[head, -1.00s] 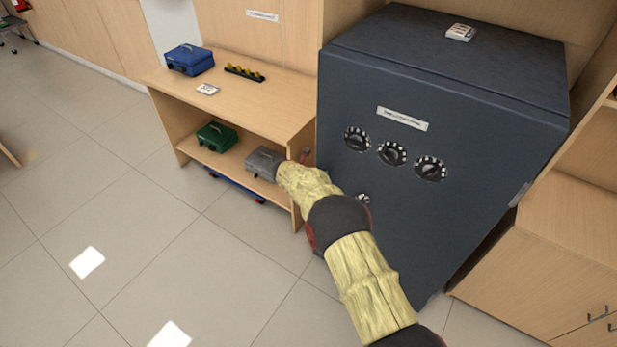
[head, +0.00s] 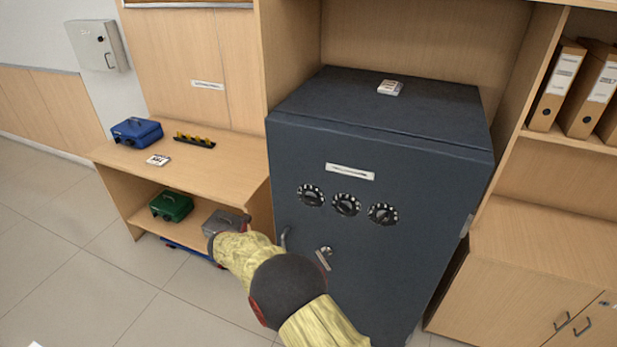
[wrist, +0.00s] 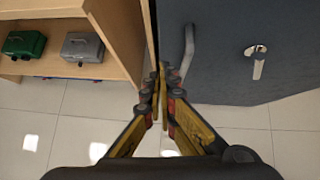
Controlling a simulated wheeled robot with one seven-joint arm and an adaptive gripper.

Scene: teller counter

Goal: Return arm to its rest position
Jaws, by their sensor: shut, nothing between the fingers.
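My gripper (wrist: 160,97) shows in the wrist view with its two fingers together and nothing between them. It points at the gap between the shelf unit's right side and the dark safe (wrist: 225,50). In the head view my arm reaches forward in front of the safe (head: 370,150), with its far end by the shelf unit's lower right corner. The gripper's fingers are mostly hidden there behind the arm. The safe door is shut, with a handle (head: 285,238) and a keyhole lever (head: 324,257) close to my arm.
The wooden shelf unit (head: 220,152) bears a blue cash box (head: 137,132) on top, and a green box (head: 171,206) and a grey box (head: 222,222) below. A cabinet (head: 540,260) stands to the right. The tiled floor (head: 60,260) at left is clear.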

